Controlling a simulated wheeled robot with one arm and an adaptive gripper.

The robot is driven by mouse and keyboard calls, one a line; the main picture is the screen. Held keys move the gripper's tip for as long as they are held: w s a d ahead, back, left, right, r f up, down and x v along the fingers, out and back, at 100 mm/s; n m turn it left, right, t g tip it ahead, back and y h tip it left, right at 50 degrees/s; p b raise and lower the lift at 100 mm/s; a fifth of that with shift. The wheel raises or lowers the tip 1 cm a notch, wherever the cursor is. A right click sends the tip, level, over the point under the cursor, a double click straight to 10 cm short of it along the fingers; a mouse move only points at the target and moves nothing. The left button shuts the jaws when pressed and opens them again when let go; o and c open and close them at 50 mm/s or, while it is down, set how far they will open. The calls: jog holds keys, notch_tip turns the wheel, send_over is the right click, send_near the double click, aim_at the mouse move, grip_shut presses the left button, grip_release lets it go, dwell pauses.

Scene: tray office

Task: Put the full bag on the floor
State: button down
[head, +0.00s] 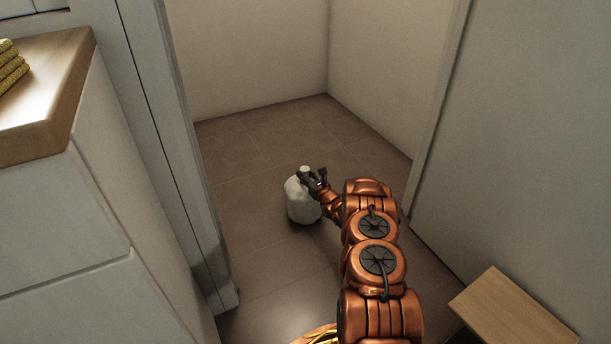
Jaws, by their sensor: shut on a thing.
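A full white bag (302,204), rounded with a gathered top, is in the doorway area at the middle of the head view. My gripper (310,178) is at the neck of the bag and shut on it. The bag hangs or stands upright below the gripper. I cannot tell whether its bottom touches the brown tiled floor (255,245). Part of the bag's right side is hidden by the gripper.
A white cabinet with a wooden top (50,110) stands at the left, with folded yellow cloths (10,68) on it. A door frame (165,130) rises beside it. A wooden stool or table top (510,312) is at lower right. Tiled floor behind the bag is clear up to the walls.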

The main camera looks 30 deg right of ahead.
jog(key=c, duration=0.8)
grip_release()
jog(key=shift+c, duration=0.2)
jog(key=shift+s+r, duration=0.1)
jog(key=shift+r, duration=0.1)
jog(key=s+p, duration=0.4)
jog(key=s, duration=0.8)
jog(key=shift+d, duration=0.15)
jog(key=shift+f, duration=0.1)
